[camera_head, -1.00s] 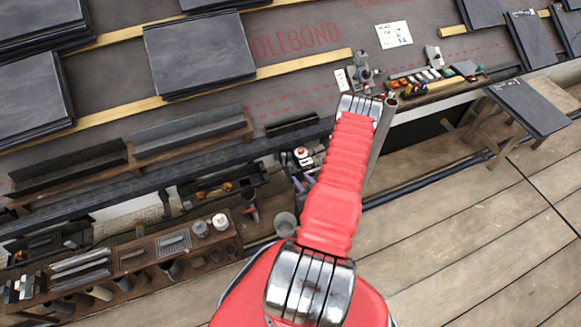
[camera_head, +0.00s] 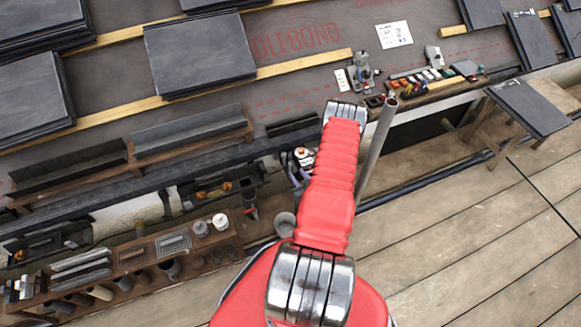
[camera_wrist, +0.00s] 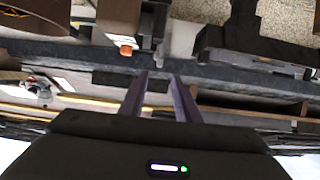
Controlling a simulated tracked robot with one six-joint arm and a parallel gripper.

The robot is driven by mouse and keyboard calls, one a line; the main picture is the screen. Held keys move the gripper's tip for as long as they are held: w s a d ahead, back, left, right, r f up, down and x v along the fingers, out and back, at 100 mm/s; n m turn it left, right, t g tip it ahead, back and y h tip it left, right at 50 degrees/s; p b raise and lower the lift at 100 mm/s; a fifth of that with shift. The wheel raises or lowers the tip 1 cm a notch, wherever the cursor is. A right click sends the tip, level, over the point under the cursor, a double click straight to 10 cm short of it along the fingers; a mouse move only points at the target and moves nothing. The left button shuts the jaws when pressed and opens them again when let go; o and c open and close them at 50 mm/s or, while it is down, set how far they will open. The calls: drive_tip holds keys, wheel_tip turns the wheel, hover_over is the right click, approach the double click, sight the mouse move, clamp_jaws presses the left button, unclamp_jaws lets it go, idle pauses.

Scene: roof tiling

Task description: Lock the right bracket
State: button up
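My gripper (camera_wrist: 160,90) shows in the wrist view with two slim purple fingers set apart and nothing between them. In the head view it is mostly hidden beside my red arm. A grey fitting with an orange block (camera_wrist: 126,46) is ahead of the fingers in the wrist view, slightly left and apart from them. It sits by a dark rail (camera_wrist: 215,72). I cannot tell for certain whether this is the right bracket, or whether it is locked. In the head view, small orange parts (camera_head: 212,190) sit in a dark recess below the roof edge.
Grey gutter lengths (camera_head: 190,132) lie along the roof edge. A wooden tool rack (camera_head: 130,258) stands at lower left. A tray of small tools (camera_head: 435,82) and a slate-topped stand (camera_head: 527,106) are at right. The plank deck (camera_head: 470,235) is clear at lower right.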

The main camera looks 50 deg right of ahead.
sight(290, 165)
drive_tip(key=x, duration=0.8)
drive_tip(key=shift+w+d+f, duration=0.1)
drive_tip(key=shift+w+f, duration=0.05)
drive_tip(key=shift+w, duration=0.05)
clamp_jaws()
